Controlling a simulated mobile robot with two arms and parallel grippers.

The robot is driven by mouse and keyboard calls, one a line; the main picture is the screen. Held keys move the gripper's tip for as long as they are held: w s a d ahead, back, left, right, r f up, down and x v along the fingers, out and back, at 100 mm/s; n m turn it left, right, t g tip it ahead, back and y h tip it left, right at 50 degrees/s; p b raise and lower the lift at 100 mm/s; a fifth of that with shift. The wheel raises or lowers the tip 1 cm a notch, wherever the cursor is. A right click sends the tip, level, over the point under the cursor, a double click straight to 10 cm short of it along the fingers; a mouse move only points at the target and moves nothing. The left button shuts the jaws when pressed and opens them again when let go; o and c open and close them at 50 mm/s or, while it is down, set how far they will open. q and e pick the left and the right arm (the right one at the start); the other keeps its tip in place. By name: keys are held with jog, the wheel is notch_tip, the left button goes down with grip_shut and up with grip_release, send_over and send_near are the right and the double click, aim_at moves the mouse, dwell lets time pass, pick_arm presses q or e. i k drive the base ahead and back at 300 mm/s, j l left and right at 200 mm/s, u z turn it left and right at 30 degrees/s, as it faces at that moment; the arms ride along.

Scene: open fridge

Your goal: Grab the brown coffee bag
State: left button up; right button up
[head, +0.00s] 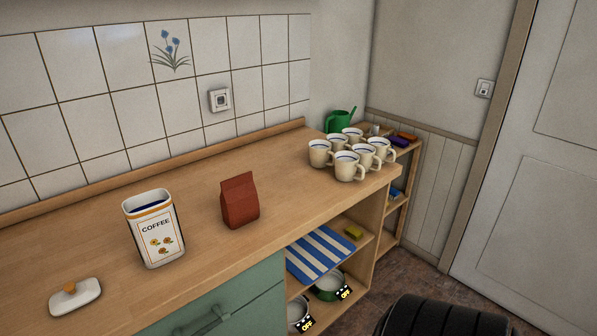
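The reddish-brown coffee bag (239,201) stands upright on the wooden counter, right of the coffee canister and near the counter's front edge. Its top is folded to a narrow ridge. It stands apart from the things around it. Neither of my grippers shows in the head view.
An open canister marked COFFEE (154,230) stands left of the bag; its white lid (75,297) lies further left. Several mugs (349,167) stand at the counter's right end. Below are a green drawer (221,310) and open shelves. A dark ribbed shape (440,316) fills the bottom right.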

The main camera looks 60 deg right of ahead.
aim_at(240, 204)
jog(key=z, duration=1.35)
